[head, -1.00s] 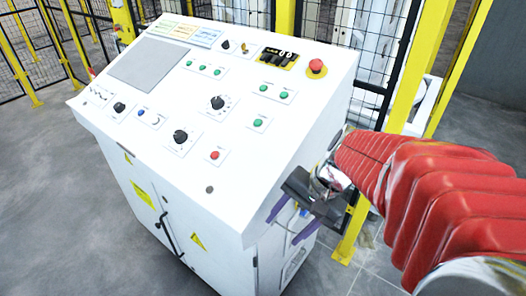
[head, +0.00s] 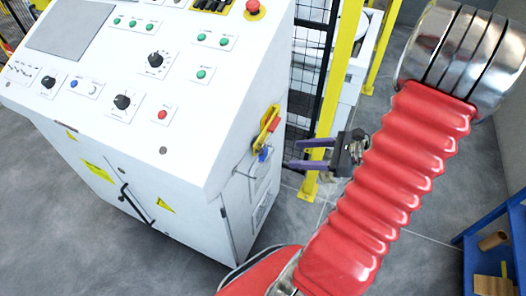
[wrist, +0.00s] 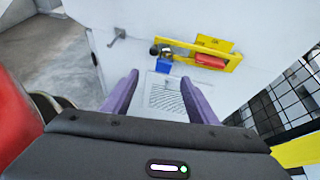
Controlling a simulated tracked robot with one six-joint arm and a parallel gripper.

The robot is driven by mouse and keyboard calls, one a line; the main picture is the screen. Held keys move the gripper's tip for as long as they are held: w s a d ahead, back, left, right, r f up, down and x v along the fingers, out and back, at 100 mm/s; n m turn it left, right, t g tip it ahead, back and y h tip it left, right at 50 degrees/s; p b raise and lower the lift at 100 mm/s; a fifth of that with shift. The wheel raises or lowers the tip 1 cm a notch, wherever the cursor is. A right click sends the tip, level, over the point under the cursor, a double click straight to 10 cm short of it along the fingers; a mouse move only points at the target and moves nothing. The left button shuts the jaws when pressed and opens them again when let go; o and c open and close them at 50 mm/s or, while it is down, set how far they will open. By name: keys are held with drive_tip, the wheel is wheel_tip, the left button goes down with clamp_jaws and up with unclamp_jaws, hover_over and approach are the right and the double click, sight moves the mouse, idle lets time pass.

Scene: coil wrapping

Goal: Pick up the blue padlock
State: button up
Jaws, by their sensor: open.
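The blue padlock (head: 264,154) hangs at the lower end of a yellow bracket (head: 267,129) with a red part, on the right side of the white control cabinet. In the wrist view the padlock (wrist: 164,64) is ahead of my fingers, slightly above the gap between them. My gripper (head: 289,154) has two purple fingers, spread open and empty. They point left toward the cabinet side in the head view, and the padlock is a little beyond the fingertips, apart from them. The fingers also show in the wrist view (wrist: 162,82).
The white cabinet (head: 130,130) carries knobs and buttons on its sloped top. A yellow post (head: 335,90) and black mesh fence stand behind my gripper. A vent grille (wrist: 166,97) lies below the padlock. A blue shelf (head: 500,235) stands at right.

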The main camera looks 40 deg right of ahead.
drive_tip(key=shift+s+d+f+m+t, duration=0.15)
drive_tip(key=shift+d+m+t, duration=0.1)
drive_tip(key=shift+d+m, duration=0.15)
drive_tip(key=shift+s+d+f+m+t, duration=0.15)
drive_tip(key=shift+d+m+t, duration=0.15)
drive_tip(key=shift+d, duration=0.15)
approach(266, 153)
drive_tip(key=shift+h, duration=0.3)
drive_tip(key=shift+x, duration=2.15)
drive_tip(key=shift+w+d+r, duration=0.15)
drive_tip(key=shift+d, duration=0.05)
drive_tip(key=shift+g, duration=0.25)
drive_tip(key=x, duration=0.4)
drive_tip(key=shift+a, duration=0.35)
drive_tip(key=shift+w+a+f, duration=0.2)
drive_tip(key=shift+w+f, duration=0.05)
drive_tip(key=shift+w, duration=0.05)
drive_tip(key=shift+c, duration=0.3)
